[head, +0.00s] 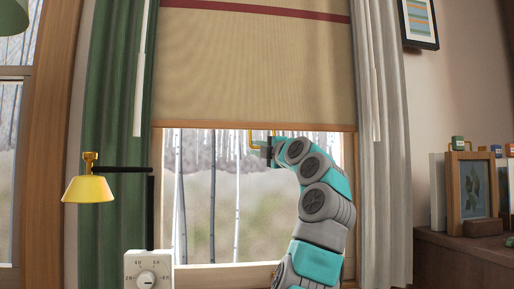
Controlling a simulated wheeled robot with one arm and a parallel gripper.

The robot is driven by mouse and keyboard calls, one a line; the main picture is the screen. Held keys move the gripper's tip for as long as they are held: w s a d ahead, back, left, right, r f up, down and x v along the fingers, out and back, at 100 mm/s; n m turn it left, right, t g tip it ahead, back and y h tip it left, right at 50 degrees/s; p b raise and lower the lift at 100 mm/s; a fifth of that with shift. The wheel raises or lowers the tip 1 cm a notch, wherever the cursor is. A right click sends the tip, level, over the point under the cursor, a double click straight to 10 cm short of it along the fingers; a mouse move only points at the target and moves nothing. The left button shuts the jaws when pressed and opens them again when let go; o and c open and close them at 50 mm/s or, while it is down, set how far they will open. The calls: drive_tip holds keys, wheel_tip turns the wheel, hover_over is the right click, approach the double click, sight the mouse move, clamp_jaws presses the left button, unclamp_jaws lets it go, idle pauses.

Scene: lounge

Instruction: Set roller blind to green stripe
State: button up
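The roller blind (255,75) is tan and hangs partway down the window, with a dark red stripe (255,10) across its upper part. Its bottom bar (200,126) is wooden. No green stripe shows on the visible cloth. A yellow handle-like loop (251,139) sits just below the bar, near its middle. My gripper (264,148) is right beside this loop, at the end of my teal and grey arm. The fingertips are small and partly hidden, so I cannot tell whether they are closed on the loop.
A green curtain (110,110) hangs left and a grey curtain (388,180) right. A yellow lamp (89,188) and a white dial box (148,270) stand at lower left. A wooden cabinet (450,262) at right holds a picture frame (472,186) and other items.

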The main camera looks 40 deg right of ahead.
drive_tip(key=o, duration=0.4)
drive_tip(key=shift+f, duration=0.1)
drive_tip(key=s, duration=0.2)
drive_tip(key=s+f, duration=0.1)
drive_tip(key=s, duration=0.4)
drive_tip(key=shift+s+a+f+b, duration=0.15)
drive_tip(key=shift+s+f+b, duration=0.1)
drive_tip(key=shift+s+b, duration=0.1)
idle(0.4)
